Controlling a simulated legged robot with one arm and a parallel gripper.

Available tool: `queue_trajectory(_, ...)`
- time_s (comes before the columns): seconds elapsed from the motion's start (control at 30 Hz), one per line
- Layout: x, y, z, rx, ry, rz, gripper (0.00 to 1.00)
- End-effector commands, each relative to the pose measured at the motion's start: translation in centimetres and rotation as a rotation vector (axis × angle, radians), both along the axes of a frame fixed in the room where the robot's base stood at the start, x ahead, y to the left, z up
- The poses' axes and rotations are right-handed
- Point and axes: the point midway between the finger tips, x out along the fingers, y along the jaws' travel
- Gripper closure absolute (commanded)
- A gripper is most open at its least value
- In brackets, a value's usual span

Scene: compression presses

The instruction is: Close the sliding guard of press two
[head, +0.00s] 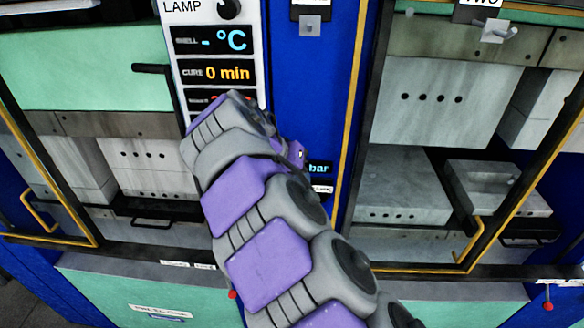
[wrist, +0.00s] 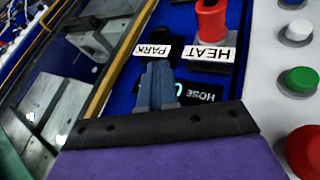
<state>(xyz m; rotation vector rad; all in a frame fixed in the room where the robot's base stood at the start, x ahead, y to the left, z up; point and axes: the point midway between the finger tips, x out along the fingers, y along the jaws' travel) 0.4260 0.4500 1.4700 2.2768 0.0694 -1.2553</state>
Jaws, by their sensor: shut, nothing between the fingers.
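Press two, with the label "TWO" (head: 481,3) at its top, stands at the right of the head view. Its guard frame (head: 528,180) has a slanted black and yellow edge, with a yellow handle (head: 466,242) near the lower corner. Grey press blocks (head: 402,185) show behind it. I cannot tell how far the guard is slid. My gripper is hidden behind my arm at the control panel in the head view. In the wrist view my gripper (wrist: 158,78) is shut and empty, in front of the blue panel between the two presses, apart from the guard handle.
The left press has a similar guard (head: 50,185) with a yellow handle (head: 38,214). A control panel (head: 213,75) stands between the presses. In the wrist view, a red knob (wrist: 211,20), a green button (wrist: 301,80) and a red button (wrist: 303,150) are close by.

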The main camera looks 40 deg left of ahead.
Motion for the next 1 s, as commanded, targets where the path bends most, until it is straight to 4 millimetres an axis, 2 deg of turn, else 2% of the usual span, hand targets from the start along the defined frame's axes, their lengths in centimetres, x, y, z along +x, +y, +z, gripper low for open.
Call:
queue_trajectory(0.2, 2.0, -1.2, -2.5, -0.002, 0.001, -0.005, 1.00)
queue_trajectory(0.53, 3.5, -3.7, -2.5, 0.000, 0.001, -0.004, 1.00)
queue_trajectory(1.0, 3.9, -4.1, -2.5, 0.001, 0.000, -0.001, 1.00)
